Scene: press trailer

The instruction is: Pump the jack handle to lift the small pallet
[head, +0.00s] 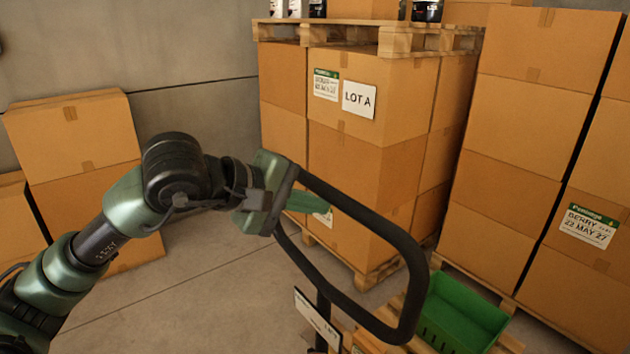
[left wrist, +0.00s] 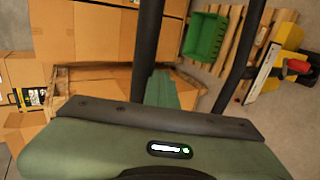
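The jack handle (head: 418,280) is a black loop on a dark shaft, low in the centre of the head view. My left gripper (head: 303,204) is at the loop's upper left end, with a green finger reaching inside the loop. In the left wrist view, the loop's bars (left wrist: 147,45) run up from the gripper (left wrist: 168,90), with the finger close beside one bar. The other finger is hidden, so its hold is unclear. The small wooden pallet (left wrist: 222,82) is low behind the handle and bears a green crate (head: 458,312). My right gripper is not in view.
Stacked cartons (head: 372,95) labelled LOT A stand behind the handle, with a wooden pallet (head: 392,38) on top. Another carton stack (head: 515,125) is at right, and cartons (head: 75,140) stand by the left wall. Bare floor (head: 215,290) shows left of the handle.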

